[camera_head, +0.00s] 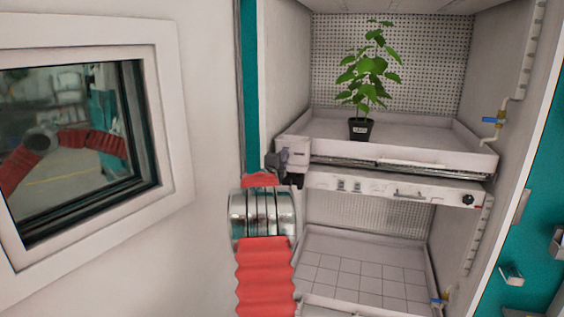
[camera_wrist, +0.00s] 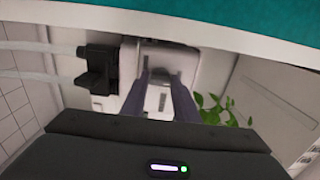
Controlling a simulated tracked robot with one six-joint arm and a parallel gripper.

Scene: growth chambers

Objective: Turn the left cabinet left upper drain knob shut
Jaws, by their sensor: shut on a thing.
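The upper tray (camera_head: 400,153) sits in the open cabinet, with a pale box-like fitting (camera_head: 293,148) at its left front corner. My gripper (camera_head: 283,172) is at this corner, partly hidden by my own wrist. In the wrist view, my two dark fingers (camera_wrist: 160,80) reach to the pale fitting (camera_wrist: 165,58) and are shut on a pale part of it. I cannot tell whether this part is the drain knob. A black valve-like piece (camera_wrist: 98,70) on a pale pipe (camera_wrist: 45,50) is just left of the fingers, apart from them.
A potted plant (camera_head: 361,128) stands on the upper tray; its leaves (camera_wrist: 222,108) show right of the fingers. A control panel (camera_head: 400,190) is below. A blue-handled valve (camera_head: 492,120) is on the right wall. A window (camera_head: 75,135) is at left.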

